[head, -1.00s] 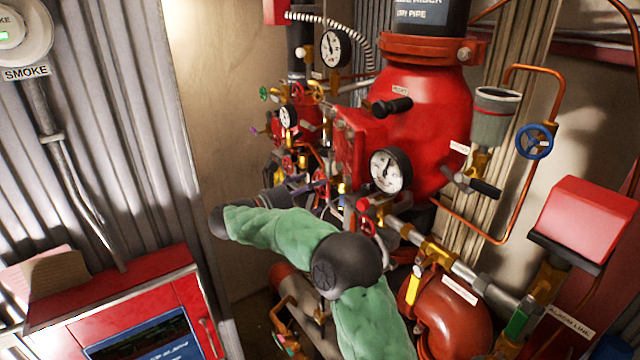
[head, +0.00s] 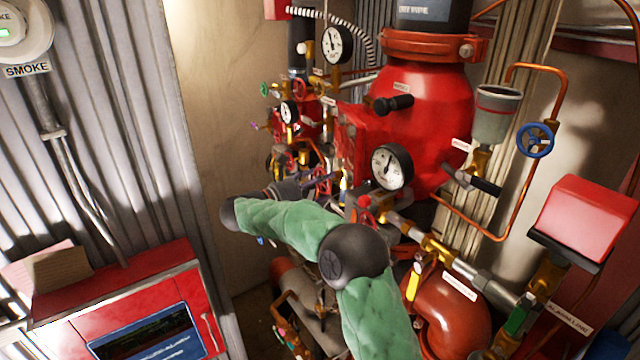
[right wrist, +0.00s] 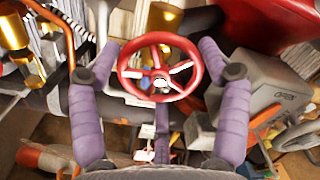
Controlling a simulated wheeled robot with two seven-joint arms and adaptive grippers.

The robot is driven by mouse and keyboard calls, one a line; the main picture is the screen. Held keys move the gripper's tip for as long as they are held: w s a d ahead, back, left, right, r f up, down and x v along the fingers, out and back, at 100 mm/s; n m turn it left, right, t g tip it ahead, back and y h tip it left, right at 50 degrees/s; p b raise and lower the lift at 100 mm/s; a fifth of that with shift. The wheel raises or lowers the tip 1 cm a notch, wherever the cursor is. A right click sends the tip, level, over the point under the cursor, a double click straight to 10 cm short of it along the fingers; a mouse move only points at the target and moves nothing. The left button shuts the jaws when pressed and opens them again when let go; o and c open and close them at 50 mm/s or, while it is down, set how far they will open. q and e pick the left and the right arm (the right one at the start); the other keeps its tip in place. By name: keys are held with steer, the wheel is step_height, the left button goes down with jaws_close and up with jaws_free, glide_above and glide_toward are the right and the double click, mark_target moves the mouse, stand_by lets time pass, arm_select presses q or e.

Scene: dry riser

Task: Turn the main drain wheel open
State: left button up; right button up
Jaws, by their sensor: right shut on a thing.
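The red main drain wheel (right wrist: 160,82), a round spoked handwheel, sits between the two purple fingers of my right gripper (right wrist: 157,50) in the right wrist view. The gripper is shut on the wheel, one finger at each side of its rim. In the head view the right gripper (head: 322,183) reaches in among the valves left of the big red riser valve (head: 430,125), and I cannot make out the held wheel there. A small white tag (right wrist: 146,131) hangs below the wheel. My left gripper is not in view.
Pressure gauges (head: 391,167) and brass pipework (head: 430,248) crowd the right of my arm. A blue handwheel (head: 535,140) and a red box (head: 582,222) are farther right. A red cabinet (head: 120,290) stands at lower left. Bare wall lies left of the valves.

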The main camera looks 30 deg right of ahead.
steer(key=shift+f+n+b, duration=0.3)
steer(key=shift+n+b, duration=0.1)
steer(key=shift+b, duration=0.35)
steer(key=shift+n+b, duration=0.5)
steer(key=shift+n, duration=0.1)
steer(key=shift+s, duration=0.1)
steer(key=o, duration=0.9)
steer(key=shift+o, duration=1)
steer(key=shift+s+d+r, duration=0.15)
